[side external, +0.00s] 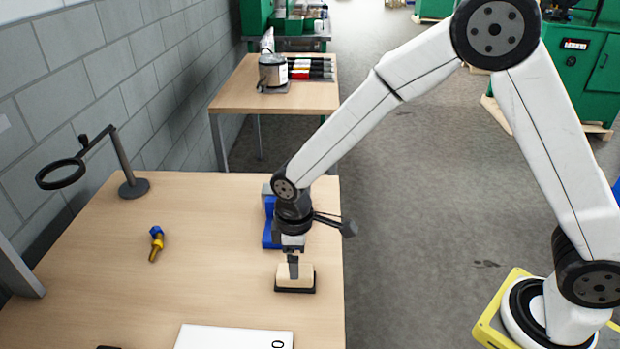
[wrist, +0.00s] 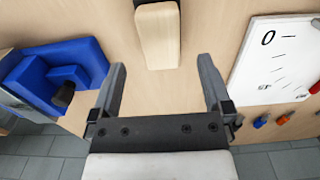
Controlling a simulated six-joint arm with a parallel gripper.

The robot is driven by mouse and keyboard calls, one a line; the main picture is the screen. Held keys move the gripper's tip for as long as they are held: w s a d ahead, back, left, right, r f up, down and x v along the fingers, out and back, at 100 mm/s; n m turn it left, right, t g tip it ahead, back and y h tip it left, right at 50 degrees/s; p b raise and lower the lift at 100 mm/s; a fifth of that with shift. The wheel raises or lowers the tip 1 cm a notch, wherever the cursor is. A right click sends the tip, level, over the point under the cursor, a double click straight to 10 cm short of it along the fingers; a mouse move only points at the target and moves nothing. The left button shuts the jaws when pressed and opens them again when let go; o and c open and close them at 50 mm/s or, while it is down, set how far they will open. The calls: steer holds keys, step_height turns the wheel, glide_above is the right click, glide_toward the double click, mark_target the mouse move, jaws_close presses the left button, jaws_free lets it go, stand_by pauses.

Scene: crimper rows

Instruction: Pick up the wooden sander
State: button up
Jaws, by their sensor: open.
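The wooden sander (side external: 295,279) is a pale wooden block on a dark base, lying on the table near its right edge. In the wrist view the sander (wrist: 158,36) is at the top centre, partly cut off by the frame. My gripper (side external: 293,272) appears just above or at the sander in the side view. In the wrist view my gripper (wrist: 163,75) is open, with its two fingers apart and the sander between their lines but beyond the tips. I cannot tell whether a finger touches it.
A blue device (side external: 269,228), also in the wrist view (wrist: 60,75), stands close by. A white sheet (side external: 235,338) lies near the front. A blue and yellow tool (side external: 156,243) and a ring on a stand (side external: 134,186) are on the left. Bare table (side external: 215,240) lies between.

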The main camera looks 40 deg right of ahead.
steer(key=shift+f, duration=0.2)
steer(key=shift+w+a+f, duration=0.1)
steer(key=shift+f, duration=2.4)
steer(key=shift+c, duration=0.2)
jaws_close()
steer(key=shift+r, duration=0.15)
